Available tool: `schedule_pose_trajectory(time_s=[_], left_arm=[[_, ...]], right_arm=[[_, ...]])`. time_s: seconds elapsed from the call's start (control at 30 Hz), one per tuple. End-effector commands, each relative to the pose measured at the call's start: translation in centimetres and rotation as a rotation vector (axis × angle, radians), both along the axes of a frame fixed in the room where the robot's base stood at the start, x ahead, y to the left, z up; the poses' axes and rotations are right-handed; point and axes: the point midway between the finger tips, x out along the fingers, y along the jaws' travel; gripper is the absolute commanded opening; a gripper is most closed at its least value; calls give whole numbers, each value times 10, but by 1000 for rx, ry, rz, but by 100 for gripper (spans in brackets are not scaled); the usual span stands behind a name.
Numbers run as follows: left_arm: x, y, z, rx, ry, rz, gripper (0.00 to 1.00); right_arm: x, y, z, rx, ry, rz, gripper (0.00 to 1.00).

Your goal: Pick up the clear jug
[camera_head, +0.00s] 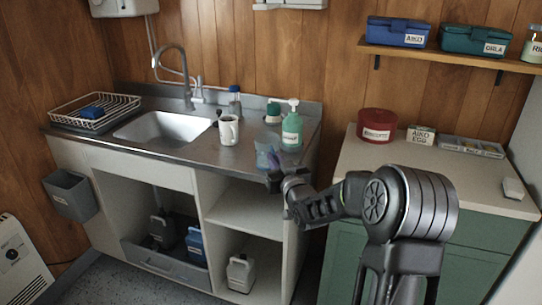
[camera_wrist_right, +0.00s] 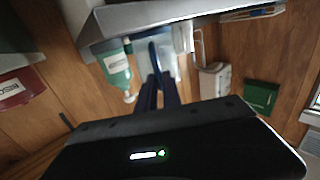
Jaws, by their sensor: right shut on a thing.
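The clear jug (camera_head: 263,153), pale and bluish, is near the front right edge of the steel sink counter, in front of the green pump bottle. My right gripper (camera_head: 273,163) reaches it from the front right and is shut on it. In the right wrist view the two dark fingers (camera_wrist_right: 159,88) meet at the jug (camera_wrist_right: 142,57), by a dark blue upright part that may be its handle. The fingers hide part of the jug. I cannot tell whether its base touches the counter. My left gripper is not in view.
A green pump bottle (camera_head: 292,130) stands close behind the jug. A white mug (camera_head: 228,130) is to its left, with a blue-capped bottle (camera_head: 235,103) behind. The sink (camera_head: 165,127) is further left. A beige worktop (camera_head: 400,167) with a red tin (camera_head: 377,125) is at right.

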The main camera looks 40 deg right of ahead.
Motion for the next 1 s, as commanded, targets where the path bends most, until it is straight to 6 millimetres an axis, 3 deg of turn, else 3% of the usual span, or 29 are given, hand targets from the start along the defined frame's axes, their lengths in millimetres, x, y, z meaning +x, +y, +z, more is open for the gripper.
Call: schedule_pose_trajectory(time_s=[0.47, 1.0], left_arm=[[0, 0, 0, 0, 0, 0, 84], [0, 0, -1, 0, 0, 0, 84]], right_arm=[[0, 0, 8, -1, -2, 0, 0], [0, 0, 52, 0, -4, 0, 0]])
